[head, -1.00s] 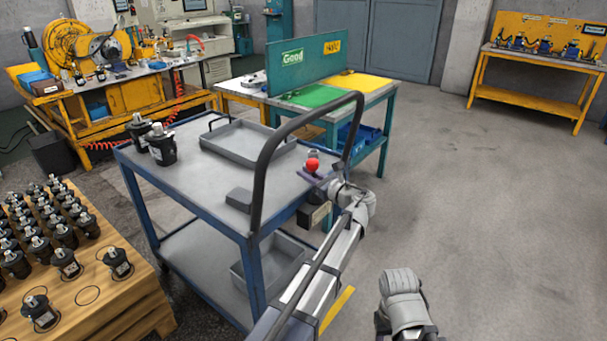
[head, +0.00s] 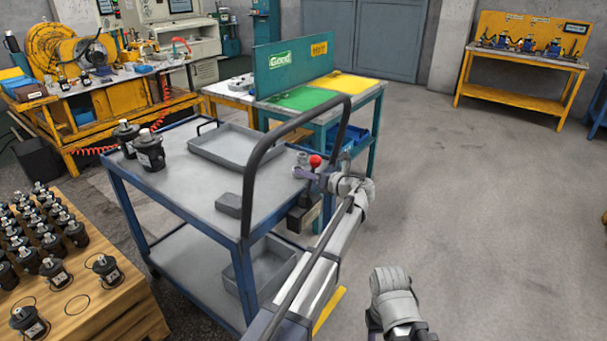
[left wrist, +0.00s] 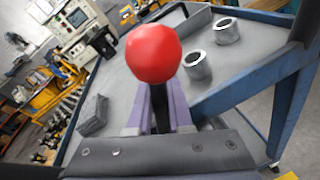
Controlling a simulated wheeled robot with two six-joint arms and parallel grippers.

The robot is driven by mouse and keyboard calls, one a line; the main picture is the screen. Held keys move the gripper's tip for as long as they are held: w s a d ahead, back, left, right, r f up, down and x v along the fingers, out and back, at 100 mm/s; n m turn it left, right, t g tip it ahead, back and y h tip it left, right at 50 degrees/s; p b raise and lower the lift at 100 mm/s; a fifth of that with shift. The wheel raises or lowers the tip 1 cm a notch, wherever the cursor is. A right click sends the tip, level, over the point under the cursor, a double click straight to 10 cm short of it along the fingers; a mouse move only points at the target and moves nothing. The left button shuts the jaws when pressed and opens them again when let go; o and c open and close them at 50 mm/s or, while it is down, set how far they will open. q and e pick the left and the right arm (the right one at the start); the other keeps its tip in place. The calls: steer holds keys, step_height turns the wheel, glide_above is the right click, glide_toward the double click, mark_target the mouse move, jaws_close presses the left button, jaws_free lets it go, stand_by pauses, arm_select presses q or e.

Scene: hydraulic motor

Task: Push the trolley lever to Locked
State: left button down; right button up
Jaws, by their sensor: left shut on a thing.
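The blue-framed trolley (head: 170,205) stands at centre left, with a black push handle (head: 262,150). Its lever has a red knob (head: 315,160), which appears large in the left wrist view (left wrist: 153,53). My left gripper (head: 312,174) is at the trolley's right end, just below the knob. Its two purple fingers (left wrist: 160,108) are shut on the dark lever shaft (left wrist: 159,98). A dark box (head: 301,218) hangs below the gripper at the trolley's end; its marking is unreadable. My right gripper (head: 374,328) is low in the head view, its fingertips mostly hidden.
The trolley top carries a grey tray (head: 240,148), two dark motors (head: 150,152), a small grey block (head: 228,204) and metal rings (left wrist: 227,31). A table with a green panel (head: 295,68) stands behind. A wooden pallet (head: 115,318) holds several motors. The floor at right is clear.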

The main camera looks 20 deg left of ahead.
stand_by(0.4)
arm_select(q)
steer(key=c, duration=0.8)
jaws_free()
steer(key=shift+c, duration=0.2)
steer(key=shift+d, duration=0.1)
steer(key=p+v, duration=0.1)
steer(key=v, duration=0.6)
steer(key=shift+d, duration=0.3)
steer(key=shift+s+d, duration=0.1)
steer(key=shift+s, duration=0.05)
